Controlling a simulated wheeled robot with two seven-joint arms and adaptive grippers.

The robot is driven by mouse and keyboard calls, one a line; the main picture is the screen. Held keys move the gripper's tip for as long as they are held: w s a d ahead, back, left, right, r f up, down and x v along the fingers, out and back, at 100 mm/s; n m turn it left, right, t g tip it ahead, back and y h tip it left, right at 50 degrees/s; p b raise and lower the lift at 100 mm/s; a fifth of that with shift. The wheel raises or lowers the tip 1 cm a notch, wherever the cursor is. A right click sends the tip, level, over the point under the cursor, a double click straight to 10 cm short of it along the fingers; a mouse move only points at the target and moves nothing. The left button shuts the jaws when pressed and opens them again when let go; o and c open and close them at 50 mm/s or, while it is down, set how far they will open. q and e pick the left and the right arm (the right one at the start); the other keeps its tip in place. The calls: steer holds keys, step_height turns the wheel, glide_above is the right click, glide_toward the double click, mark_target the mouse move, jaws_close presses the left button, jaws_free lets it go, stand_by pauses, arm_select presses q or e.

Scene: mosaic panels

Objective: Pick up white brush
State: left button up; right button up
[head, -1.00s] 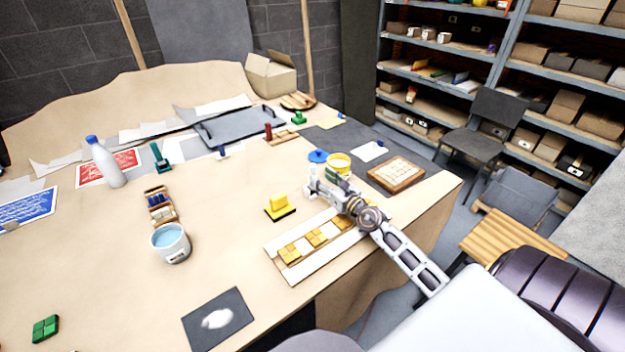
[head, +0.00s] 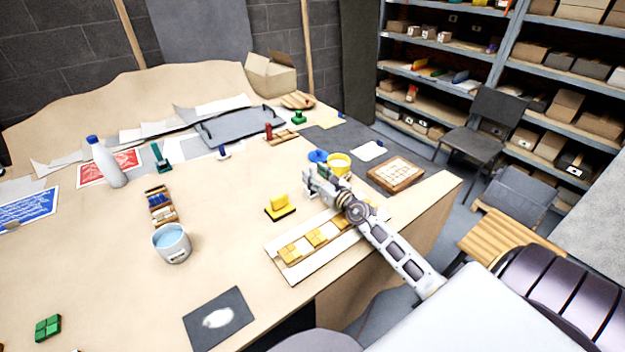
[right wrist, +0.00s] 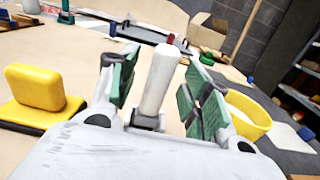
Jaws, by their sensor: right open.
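The white brush (right wrist: 160,78) stands upright in the right wrist view, its pale handle between the two green-padded fingers of my right gripper (right wrist: 162,92). The fingers are open, with a visible gap on each side of the handle. The brush's lower end is partly hidden behind the gripper body. In the head view my right gripper (head: 314,183) is low over the table, left of the yellow bucket, and I cannot clearly make out the brush there. My left gripper is not in view.
A yellow-handled float (head: 280,207) stands close left of the gripper. The yellow bucket (head: 339,164) and blue item (head: 317,156) are just behind it. A tile-filled panel (head: 315,240) lies below the arm, and a wooden frame (head: 396,173) to the right.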

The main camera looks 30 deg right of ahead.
steer(key=shift+w+a, duration=0.1)
steer(key=shift+w, duration=0.75)
jaws_close()
